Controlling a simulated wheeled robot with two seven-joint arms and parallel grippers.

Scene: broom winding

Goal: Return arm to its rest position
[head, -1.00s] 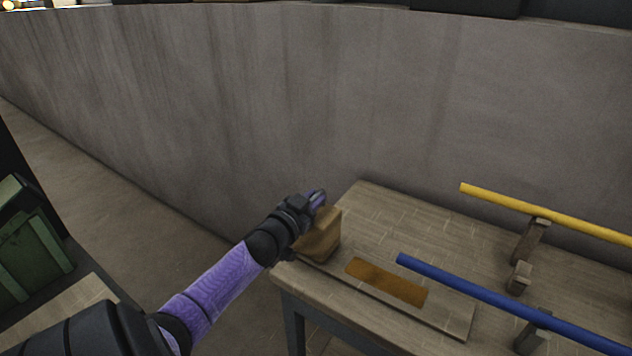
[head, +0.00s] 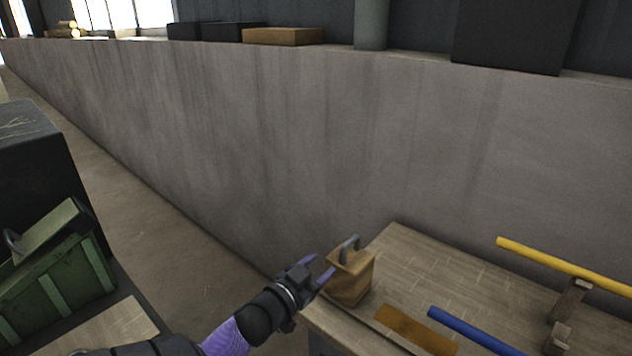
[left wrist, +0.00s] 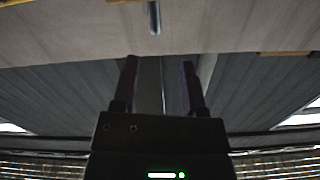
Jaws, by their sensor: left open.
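My left gripper (head: 322,270) is open and empty in the head view, just left of a brown wooden block (head: 351,277) with a grey metal hook on top. The block stands at the left corner of the wooden table (head: 420,259). I cannot tell whether a finger touches it. In the left wrist view the two dark fingers (left wrist: 160,80) are spread with nothing between them. A grey rod-like piece (left wrist: 154,17) shows beyond the fingertips. My left arm comes in from the bottom left. My right gripper is not in view.
A yellow pole (head: 560,264) and a blue pole (head: 470,331) extend over the table's right side. An orange-brown patch (head: 414,330) lies on the tabletop. A concrete wall (head: 300,150) stands behind.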

